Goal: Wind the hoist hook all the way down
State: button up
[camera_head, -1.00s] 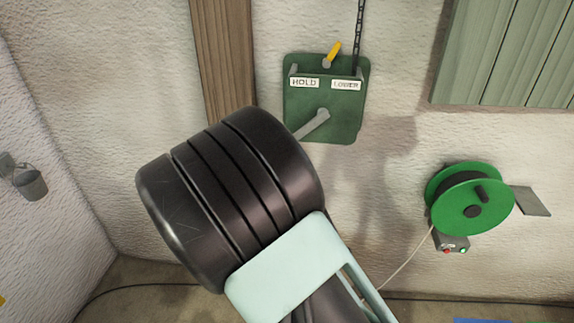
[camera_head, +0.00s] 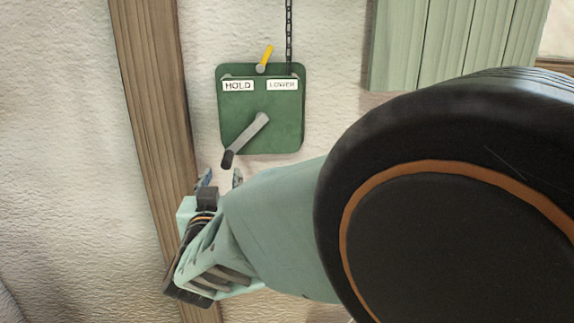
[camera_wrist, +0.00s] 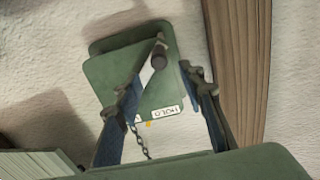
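The green hoist plate (camera_head: 285,130) is on the wall, with HOLD and LOWER labels. Its yellow lever (camera_head: 266,54) leans right, toward the LOWER side. The grey crank arm (camera_head: 247,134) points down-left and ends in a dark knob (camera_head: 227,160). My gripper (camera_head: 221,178) is open just below the knob. In the wrist view the open fingers (camera_wrist: 160,78) stand on either side of the knob (camera_wrist: 159,62); I see no contact, and cannot tell how deep the knob sits between them. A dark chain (camera_head: 289,30) runs up from the plate. The hook is out of view.
A wooden post (camera_head: 150,100) stands close left of the plate and my gripper. Pale green boards (camera_head: 450,45) are at upper right. My own arm covers the lower right. Bare wall (camera_head: 60,150) lies left of the post.

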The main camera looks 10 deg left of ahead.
aim_at(226, 165)
jog(key=b+x, duration=0.1)
jog(key=x, duration=0.8)
jog(key=shift+w, duration=0.3)
grip_shut()
